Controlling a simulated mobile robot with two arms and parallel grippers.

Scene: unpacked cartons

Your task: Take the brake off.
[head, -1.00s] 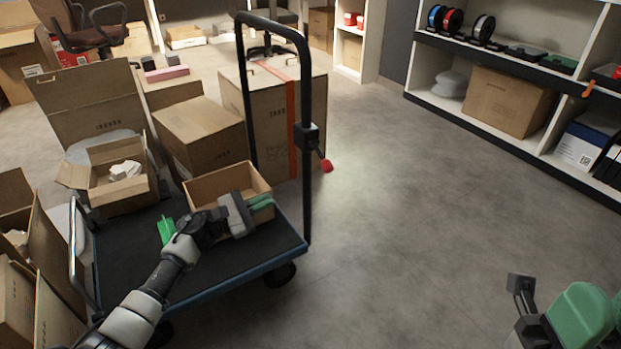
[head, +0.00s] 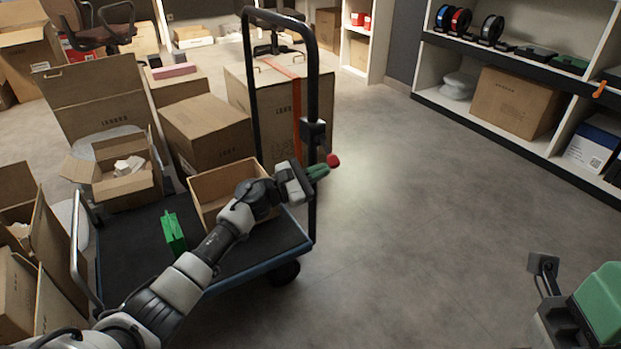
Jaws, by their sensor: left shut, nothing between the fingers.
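The brake lever ends in a red knob (head: 333,160) beside a black box (head: 314,132) on the right post of the trolley's handle. My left gripper (head: 319,171) has green fingers, which are shut and empty. Its tips lie just below and left of the red knob in the head view; I cannot tell if they touch it. The gripper hides the lower part of the box and most of the lever. My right gripper (head: 585,300) is partly in view at the bottom right, cut by the frame edge, far from the lever; whether it is open is unclear.
The trolley deck (head: 130,245) carries an open carton (head: 222,190) and a green object (head: 173,235). A closed carton (head: 205,130) and a large strapped carton (head: 280,100) stand behind. Shelves (head: 500,60) line the right. The floor right of the trolley is clear.

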